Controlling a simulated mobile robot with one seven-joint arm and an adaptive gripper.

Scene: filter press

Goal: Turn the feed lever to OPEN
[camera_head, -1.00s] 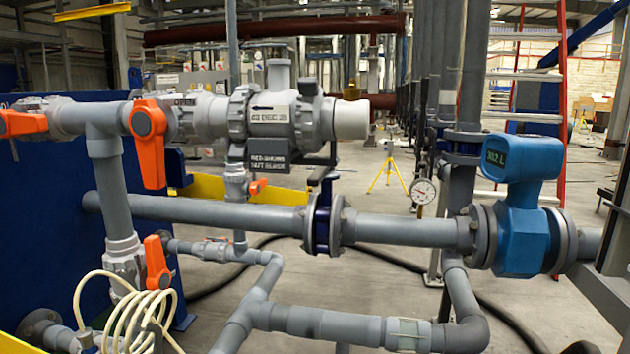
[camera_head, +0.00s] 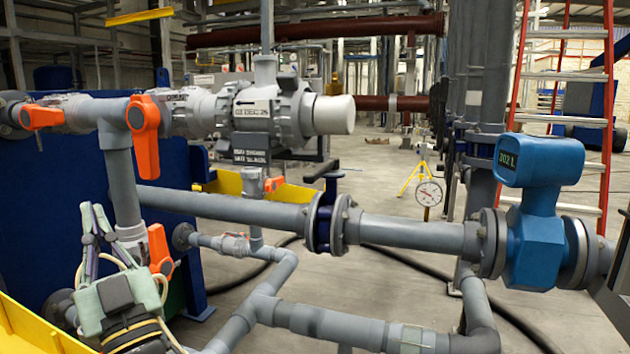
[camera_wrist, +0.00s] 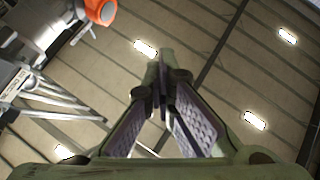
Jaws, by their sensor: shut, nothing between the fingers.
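Several orange valve levers show on the grey pipework in the head view; I cannot tell which is the feed lever. A large one (camera_head: 143,135) hangs down on the upper pipe. Another (camera_head: 42,117) points left at the far left. A lower one (camera_head: 160,250) hangs beside my gripper. My gripper (camera_head: 93,210) is at the lower left, pointing up, below the two upper levers and apart from them. In the wrist view my gripper (camera_wrist: 160,70) is shut and empty, with fingertips together. An orange part (camera_wrist: 101,11) shows at its upper left.
A pale hose coil (camera_head: 165,290) is partly hidden behind my gripper. A grey pipe (camera_head: 230,208) with a blue flow meter (camera_head: 540,225) crosses the middle. A blue panel (camera_head: 60,180) stands behind the levers. A yellow edge (camera_head: 35,330) lies at bottom left.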

